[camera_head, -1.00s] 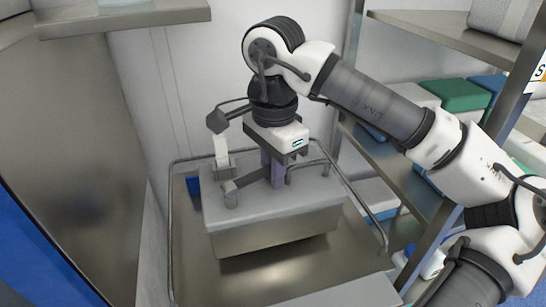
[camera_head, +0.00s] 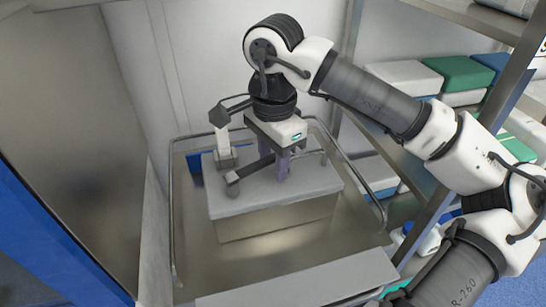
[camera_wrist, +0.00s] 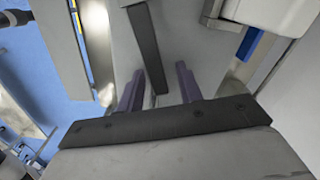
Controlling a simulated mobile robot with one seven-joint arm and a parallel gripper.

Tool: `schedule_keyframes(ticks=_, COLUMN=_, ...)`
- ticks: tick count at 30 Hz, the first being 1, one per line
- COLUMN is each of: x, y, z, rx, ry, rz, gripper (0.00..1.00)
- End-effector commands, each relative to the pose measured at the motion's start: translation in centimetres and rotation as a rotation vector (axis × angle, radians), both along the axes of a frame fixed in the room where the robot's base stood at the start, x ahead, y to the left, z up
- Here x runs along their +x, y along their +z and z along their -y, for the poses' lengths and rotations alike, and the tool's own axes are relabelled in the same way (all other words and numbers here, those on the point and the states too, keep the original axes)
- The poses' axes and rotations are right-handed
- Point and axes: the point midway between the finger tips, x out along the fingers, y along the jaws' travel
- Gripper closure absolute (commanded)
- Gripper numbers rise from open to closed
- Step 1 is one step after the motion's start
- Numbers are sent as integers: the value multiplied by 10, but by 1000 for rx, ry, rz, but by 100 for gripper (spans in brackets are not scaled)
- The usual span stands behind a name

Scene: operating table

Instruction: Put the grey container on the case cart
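The grey container (camera_head: 275,222), a box with a lighter lid, sits upright on the metal top of the case cart (camera_head: 195,265), inside its side rails. Its lid also shows in the wrist view (camera_wrist: 215,55). My gripper (camera_head: 280,170) is over the middle of the lid, pointing down. In the wrist view its two purple fingers (camera_wrist: 158,90) stand apart, with a dark handle bar (camera_wrist: 143,40) running between them and a gap on each side. The fingertips are close to the lid; I cannot tell whether they touch it.
A shelf rack with green, white and blue boxes (camera_head: 470,75) stands at the right, close to my arm. A wall is behind the cart and a tall metal panel (camera_head: 75,130) at the left. A blue item (camera_head: 194,162) shows behind the container. Bare cart top lies in front.

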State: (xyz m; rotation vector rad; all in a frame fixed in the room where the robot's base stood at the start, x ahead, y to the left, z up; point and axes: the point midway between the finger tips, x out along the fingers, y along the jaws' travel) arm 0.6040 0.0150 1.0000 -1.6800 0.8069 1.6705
Motion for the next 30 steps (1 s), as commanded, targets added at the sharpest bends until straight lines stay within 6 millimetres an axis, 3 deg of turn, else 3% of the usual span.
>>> schedule_keyframes(ticks=5, x=0, y=6, z=0, rx=0, ry=-1, rz=1, gripper=64)
schedule_keyframes(ticks=8, x=1, y=20, z=0, rx=-1, ry=-1, rz=3, gripper=64)
schedule_keyframes(ticks=18, x=0, y=94, z=1, rx=-2, ry=-2, rz=3, gripper=64)
schedule_keyframes(ticks=21, x=-1, y=109, z=1, rx=-2, ry=-1, rz=2, gripper=64)
schedule_keyframes(ticks=30, x=-1, y=122, z=1, rx=0, ry=0, rz=0, gripper=64)
